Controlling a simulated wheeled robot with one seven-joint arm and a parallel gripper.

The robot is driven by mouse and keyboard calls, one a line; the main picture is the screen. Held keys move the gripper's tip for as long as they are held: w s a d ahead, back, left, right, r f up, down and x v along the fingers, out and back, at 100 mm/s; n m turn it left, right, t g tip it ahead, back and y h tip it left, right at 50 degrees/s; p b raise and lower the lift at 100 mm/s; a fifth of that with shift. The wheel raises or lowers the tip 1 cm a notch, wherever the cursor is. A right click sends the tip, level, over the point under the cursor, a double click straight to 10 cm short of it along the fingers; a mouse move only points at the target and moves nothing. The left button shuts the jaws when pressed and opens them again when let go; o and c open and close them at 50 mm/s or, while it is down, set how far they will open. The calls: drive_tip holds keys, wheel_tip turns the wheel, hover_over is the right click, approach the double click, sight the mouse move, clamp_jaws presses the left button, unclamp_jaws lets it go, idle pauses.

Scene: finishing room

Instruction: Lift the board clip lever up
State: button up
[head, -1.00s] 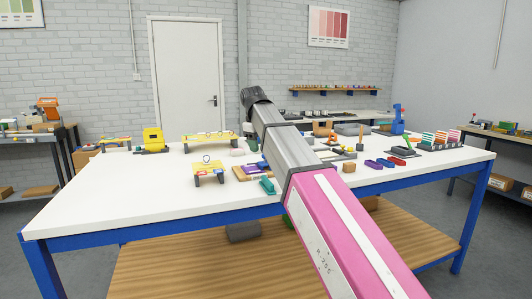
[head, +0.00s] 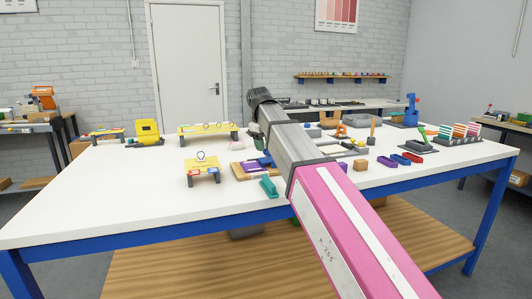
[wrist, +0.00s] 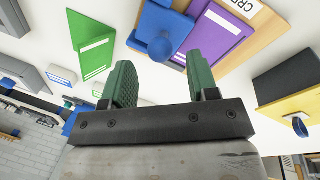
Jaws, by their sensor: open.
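The clip board (head: 240,175) lies near the front of the white table, with a purple sheet and a blue clip; my arm hides part of it. In the wrist view, the wooden board (wrist: 135,40) shows at the top, with a purple card (wrist: 222,38) and the blue clip (wrist: 160,25). The clip lever ends in a round blue knob (wrist: 161,49). My gripper (wrist: 161,68) is open and empty, its green fingers on either side of the knob in the picture. The gap in depth is hard to judge. In the head view my arm mostly hides the gripper.
A yellow stand with a ring (head: 202,167) is left of the board. A teal block (head: 269,187) lies in front of it. A green card (wrist: 90,45) shows left of my fingers. The table's left part (head: 100,195) is clear.

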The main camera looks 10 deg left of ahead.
sight(266, 153)
drive_tip(key=shift+x, duration=2.05)
drive_tip(key=c, duration=0.9)
